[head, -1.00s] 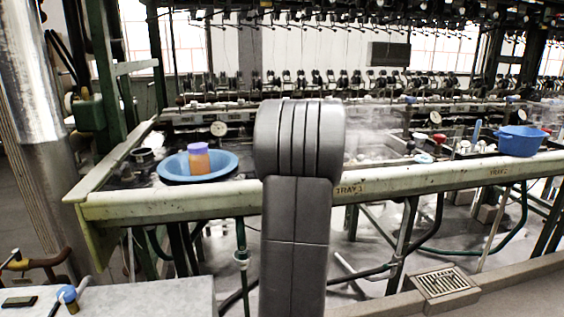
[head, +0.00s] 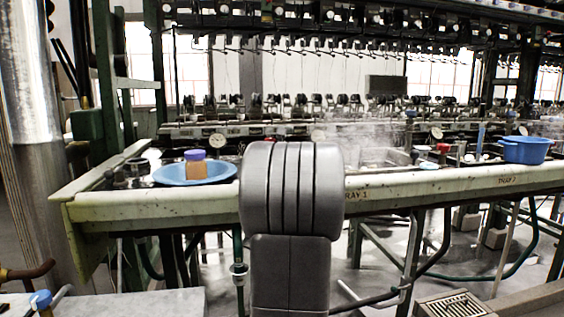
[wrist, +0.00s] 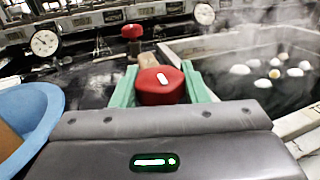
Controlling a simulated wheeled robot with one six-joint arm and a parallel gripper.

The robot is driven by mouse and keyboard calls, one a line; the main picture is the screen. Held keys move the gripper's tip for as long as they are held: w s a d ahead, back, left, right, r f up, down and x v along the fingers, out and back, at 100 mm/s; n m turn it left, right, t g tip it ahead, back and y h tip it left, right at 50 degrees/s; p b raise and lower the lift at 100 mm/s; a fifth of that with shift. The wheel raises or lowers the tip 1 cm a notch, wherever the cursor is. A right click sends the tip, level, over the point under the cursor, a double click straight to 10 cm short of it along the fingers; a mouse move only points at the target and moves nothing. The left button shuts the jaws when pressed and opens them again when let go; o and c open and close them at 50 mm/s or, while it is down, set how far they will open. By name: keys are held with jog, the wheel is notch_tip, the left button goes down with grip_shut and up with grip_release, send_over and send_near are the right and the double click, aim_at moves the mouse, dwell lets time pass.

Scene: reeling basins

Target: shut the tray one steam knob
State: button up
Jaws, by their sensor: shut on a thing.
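A red knob (wrist: 163,88) with a short white mark on top sits between the green fingers of my gripper (wrist: 164,84) in the wrist view. My gripper is shut on it; the white mark points nearly straight away from me, tilted a little left. In the head view my own arm hides the gripper and this knob. The tray one label (head: 357,194) shows on the pale front rail, just right of my arm. A steaming basin (wrist: 218,48) with several pale cocoons lies right of the knob in the wrist view.
A second red knob (wrist: 131,32) stands behind the held one. A blue bowl (wrist: 22,112) is close on the left; in the head view it holds an orange jar with a purple lid (head: 196,164). Round gauges (wrist: 44,43) stand behind. A blue tub (head: 526,150) is far right.

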jog(key=shift+r, duration=0.1)
dwell(0.3)
jog(key=o, duration=1)
jog(key=shift+c, duration=0.2)
jog(key=s, duration=0.9)
jog(key=s+a, duration=0.1)
jog(key=s, duration=0.3)
jog(key=shift+s, duration=0.4)
